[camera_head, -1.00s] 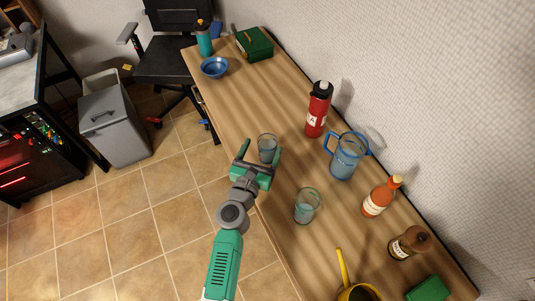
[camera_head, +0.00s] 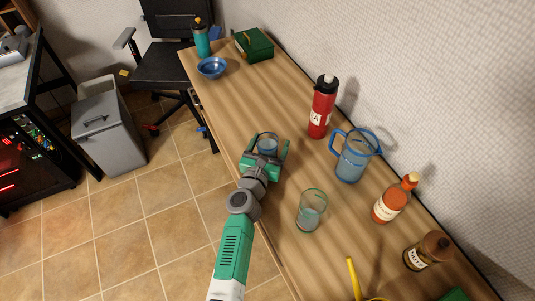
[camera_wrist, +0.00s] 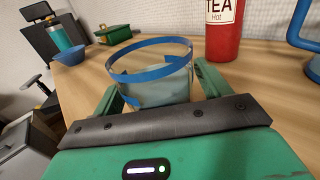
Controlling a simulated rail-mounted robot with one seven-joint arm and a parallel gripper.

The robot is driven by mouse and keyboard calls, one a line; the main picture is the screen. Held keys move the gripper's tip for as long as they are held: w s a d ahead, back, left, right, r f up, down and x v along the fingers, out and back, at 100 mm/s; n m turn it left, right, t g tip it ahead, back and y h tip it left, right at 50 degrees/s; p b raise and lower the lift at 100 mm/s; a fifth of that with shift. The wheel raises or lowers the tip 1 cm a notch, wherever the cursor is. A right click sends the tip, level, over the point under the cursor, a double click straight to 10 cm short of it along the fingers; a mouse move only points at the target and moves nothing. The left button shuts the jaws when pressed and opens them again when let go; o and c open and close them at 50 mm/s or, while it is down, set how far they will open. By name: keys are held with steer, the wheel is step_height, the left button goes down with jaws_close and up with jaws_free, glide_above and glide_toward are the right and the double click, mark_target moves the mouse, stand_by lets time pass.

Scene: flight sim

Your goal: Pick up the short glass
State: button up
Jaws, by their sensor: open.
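The short glass (camera_head: 268,140) has a blue rim and stands on the wooden table near its left edge. My gripper (camera_head: 266,150) is open, with one finger on each side of the glass. In the wrist view the glass (camera_wrist: 152,80) sits between the open fingers (camera_wrist: 158,88). I cannot tell whether either finger touches it. The lower part of the glass is partly hidden by the gripper. A second, taller-looking clear glass (camera_head: 311,212) stands nearer on the table, to the right of my arm.
On the table (camera_head: 245,100) are a red bottle (camera_head: 322,108), a blue-handled pitcher (camera_head: 354,158), an orange bottle (camera_head: 392,200), a brown bottle (camera_head: 425,252) and a yellow-handled item (camera_head: 354,278). A blue bowl (camera_head: 212,67), teal bottle (camera_head: 201,40) and green box (camera_head: 253,44) stand at the far end.

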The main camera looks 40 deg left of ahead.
mark_target(271, 134)
steer(key=c, duration=1.3)
steer(key=shift+r, duration=0.2)
step_height(271, 134, up, 4)
steer(key=p, duration=0.3)
steer(key=shift+f, duration=0.1)
steer(key=shift+s+d+f+p, duration=0.15)
steer(key=shift+s+d+p, duration=0.05)
steer(key=shift+s+p, duration=0.1)
steer(key=p+v, duration=0.1)
steer(key=v, duration=0.4)
steer(key=d+p+v, duration=0.1)
steer(key=v, duration=0.4)
steer(key=r+p+v, duration=0.1)
steer(key=p+v, duration=0.1)
steer(key=v, duration=0.3)
steer(key=shift+w+d+r, duration=0.1)
steer(key=shift+w+d, duration=0.2)
steer(key=shift+d, duration=0.1)
